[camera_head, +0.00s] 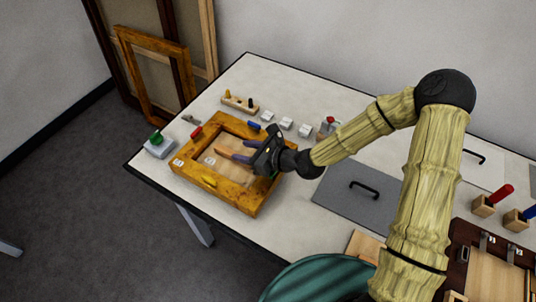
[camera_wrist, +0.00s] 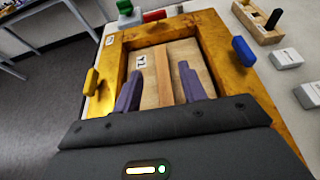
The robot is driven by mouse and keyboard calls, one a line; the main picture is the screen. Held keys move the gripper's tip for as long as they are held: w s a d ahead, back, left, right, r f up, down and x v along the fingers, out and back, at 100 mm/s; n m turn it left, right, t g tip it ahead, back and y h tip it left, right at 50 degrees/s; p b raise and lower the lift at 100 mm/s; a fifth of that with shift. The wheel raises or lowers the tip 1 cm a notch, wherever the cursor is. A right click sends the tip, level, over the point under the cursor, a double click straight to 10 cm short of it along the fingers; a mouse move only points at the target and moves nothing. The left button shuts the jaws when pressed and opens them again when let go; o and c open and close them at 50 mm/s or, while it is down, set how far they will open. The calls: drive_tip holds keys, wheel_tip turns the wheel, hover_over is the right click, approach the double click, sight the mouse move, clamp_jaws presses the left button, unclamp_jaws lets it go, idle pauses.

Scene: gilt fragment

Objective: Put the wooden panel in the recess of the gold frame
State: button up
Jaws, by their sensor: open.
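The gold frame (camera_head: 238,197) lies flat on the table at the left. The pale wooden panel (camera_wrist: 147,98) lies within its opening, with a white label and a raised wooden strip (camera_wrist: 163,75) along its middle. I cannot tell whether the panel sits fully down. The frame carries a yellow tab (camera_wrist: 90,82), a blue tab (camera_wrist: 243,50) and a red tab (camera_wrist: 154,15). My gripper (camera_wrist: 161,71) is open over the panel, one purple finger on each side of the strip, with gaps showing. In the head view my gripper (camera_head: 230,155) partly hides the panel.
A grey block with a green knob (camera_head: 158,146) stands by the frame's left corner. A peg block (camera_head: 239,103) and small white blocks (camera_head: 286,123) lie behind it. A grey plate with a black handle (camera_head: 357,194) lies to the right.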

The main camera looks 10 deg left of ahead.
drive_tip(key=v, duration=0.8)
drive_tip(key=shift+s+d+r, duration=0.1)
drive_tip(key=shift+d, duration=0.15)
